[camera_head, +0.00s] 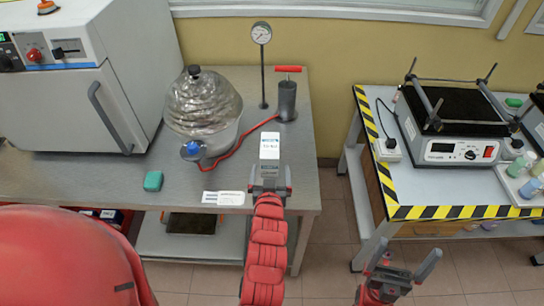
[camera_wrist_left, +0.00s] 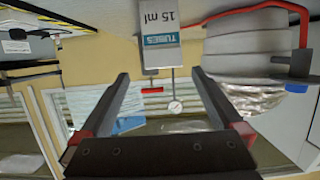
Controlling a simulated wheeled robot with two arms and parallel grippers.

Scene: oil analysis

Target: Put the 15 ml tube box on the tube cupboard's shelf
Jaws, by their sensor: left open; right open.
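The 15 ml tube box (camera_head: 269,147), white with a blue "TUBES" label, stands on the grey table near its right edge. In the left wrist view, which is upside down, the box (camera_wrist_left: 158,27) appears at the top, beyond the fingertips. My left gripper (camera_head: 270,172) is open just in front of the box, and its two fingers (camera_wrist_left: 160,76) hold nothing. The box's lower part is hidden by the gripper in the head view. My right gripper (camera_head: 400,268) is open and empty, low over the floor right of the table. I cannot make out the tube cupboard's shelf.
Behind the box stand a red-handled pump (camera_head: 286,100) and a gauge (camera_head: 261,34). Left of it are a foil-covered vessel (camera_head: 203,105) with a red hose, a teal block (camera_head: 153,181) and a white oven (camera_head: 60,110). A striped-edge table (camera_head: 430,212) with a shaker stands right, across a gap.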

